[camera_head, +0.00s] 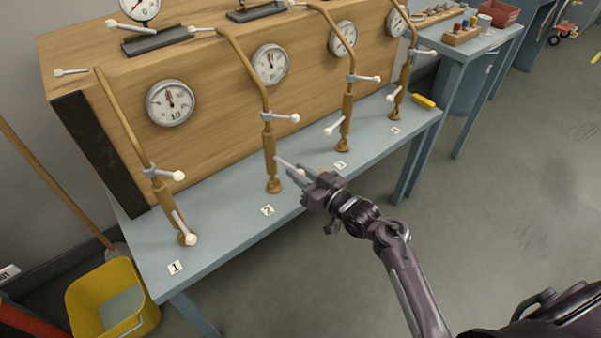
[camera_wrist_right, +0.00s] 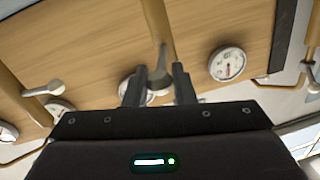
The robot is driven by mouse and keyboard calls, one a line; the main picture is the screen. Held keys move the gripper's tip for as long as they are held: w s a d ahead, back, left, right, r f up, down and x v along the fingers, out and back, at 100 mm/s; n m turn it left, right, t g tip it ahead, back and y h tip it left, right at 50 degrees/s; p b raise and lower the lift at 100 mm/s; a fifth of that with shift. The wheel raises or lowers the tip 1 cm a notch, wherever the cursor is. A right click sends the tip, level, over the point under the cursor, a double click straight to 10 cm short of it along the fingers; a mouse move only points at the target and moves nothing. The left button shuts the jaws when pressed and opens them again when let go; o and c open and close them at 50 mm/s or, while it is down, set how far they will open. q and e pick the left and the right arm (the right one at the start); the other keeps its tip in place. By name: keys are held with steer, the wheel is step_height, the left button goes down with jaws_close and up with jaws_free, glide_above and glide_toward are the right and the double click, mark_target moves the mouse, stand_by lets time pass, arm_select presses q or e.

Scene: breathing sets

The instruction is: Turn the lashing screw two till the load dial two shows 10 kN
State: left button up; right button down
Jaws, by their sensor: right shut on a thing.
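Lashing screw two (camera_head: 269,150) is a brown upright turnbuckle standing behind the label "2" (camera_head: 267,210). Its lower white lever (camera_head: 285,162) sticks out toward my right gripper (camera_head: 302,174), which is shut on the lever's outer end. In the right wrist view the lever (camera_wrist_right: 162,58) runs in between my right gripper's fingers (camera_wrist_right: 159,82). Load dial two (camera_head: 269,64) is a round white gauge on the wooden wall beside the screw. Its needle points near the top, but its value is too small to read. My left gripper is not in view.
Screw one (camera_head: 163,190) stands to the left, and two more screws stand to the right with their own levers and dials. The blue bench (camera_head: 225,238) has a clear front strip. A yellow bin (camera_head: 85,295) stands on the floor at left.

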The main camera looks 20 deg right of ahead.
steer(key=shift+w+d+n+g+y, duration=0.2)
steer(key=shift+d+n+g+y, duration=0.15)
steer(key=shift+y, duration=0.25)
steer(key=c, duration=1.3)
jaws_free()
